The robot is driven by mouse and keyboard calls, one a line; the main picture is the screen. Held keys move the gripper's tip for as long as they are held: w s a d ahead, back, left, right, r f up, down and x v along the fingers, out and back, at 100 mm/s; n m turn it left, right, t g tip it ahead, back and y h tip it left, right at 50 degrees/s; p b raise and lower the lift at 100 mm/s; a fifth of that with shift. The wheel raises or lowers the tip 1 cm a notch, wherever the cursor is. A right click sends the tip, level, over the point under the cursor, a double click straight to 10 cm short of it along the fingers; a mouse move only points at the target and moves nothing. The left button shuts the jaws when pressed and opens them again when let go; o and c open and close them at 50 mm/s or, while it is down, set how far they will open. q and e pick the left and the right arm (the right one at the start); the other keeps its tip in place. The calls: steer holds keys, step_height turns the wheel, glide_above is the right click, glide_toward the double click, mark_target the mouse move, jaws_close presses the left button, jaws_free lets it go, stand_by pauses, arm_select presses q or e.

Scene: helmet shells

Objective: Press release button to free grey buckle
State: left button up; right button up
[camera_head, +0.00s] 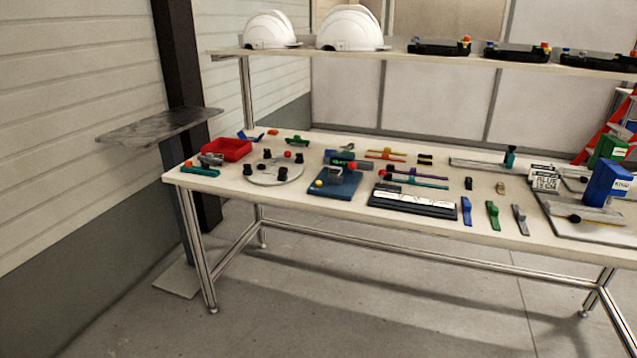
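A blue plate (347,189) lies near the front edge of the table. It carries a grey part (335,174) and a small yellow knob (318,183); a red knob (353,166) shows at the grey part's far side. Another grey part (210,159) sits by a green base (201,171) with an orange-red knob (188,163) at the table's left end. A slim grey piece (520,219) lies beside a green one and a blue one. I cannot tell which is the grey buckle or which knob is the release button. Neither gripper is in view.
The long white table (420,228) also holds a red tray (227,149), a round disc (276,173) with black posts, a black-and-white strip (412,201) and a blue box (608,184). White helmets (352,28) stand on the shelf above. Floor in front is clear.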

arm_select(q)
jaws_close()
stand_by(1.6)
